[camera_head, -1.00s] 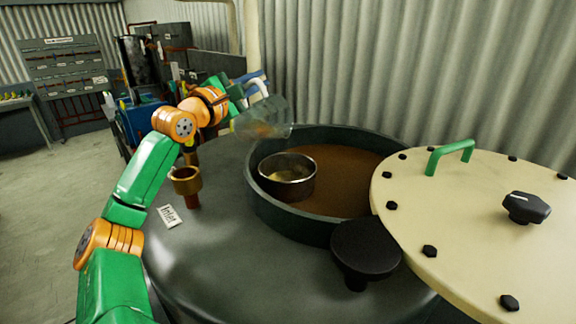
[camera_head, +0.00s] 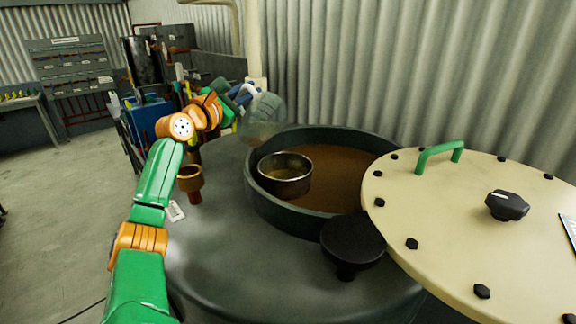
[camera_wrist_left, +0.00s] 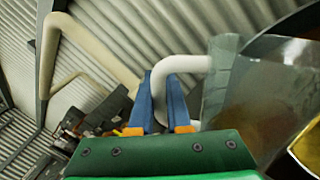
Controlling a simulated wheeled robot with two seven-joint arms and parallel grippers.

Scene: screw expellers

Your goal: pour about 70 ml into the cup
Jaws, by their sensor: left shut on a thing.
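The metal cup (camera_head: 285,175) stands upright inside the open round hatch of a dark vessel, with some yellowish liquid in it. My left gripper (camera_head: 238,93) is shut on the white handle (camera_wrist_left: 180,64) of a clear jug (camera_head: 263,120). The handle sits between its blue fingers (camera_wrist_left: 165,108) in the left wrist view. The jug is held above the hatch's far left rim, up and left of the cup, and looks tilted. Its clear wall fills the right of the wrist view (camera_wrist_left: 250,105). I see no stream between jug and cup. My right gripper is not in view.
The hatch rim (camera_head: 262,209) surrounds brown material (camera_head: 345,180). A cream lid (camera_head: 450,220) with a green handle is swung to the right, beside a black knob (camera_head: 352,240). A brass inlet (camera_head: 190,180) stands left. A corrugated wall (camera_head: 350,70) is behind.

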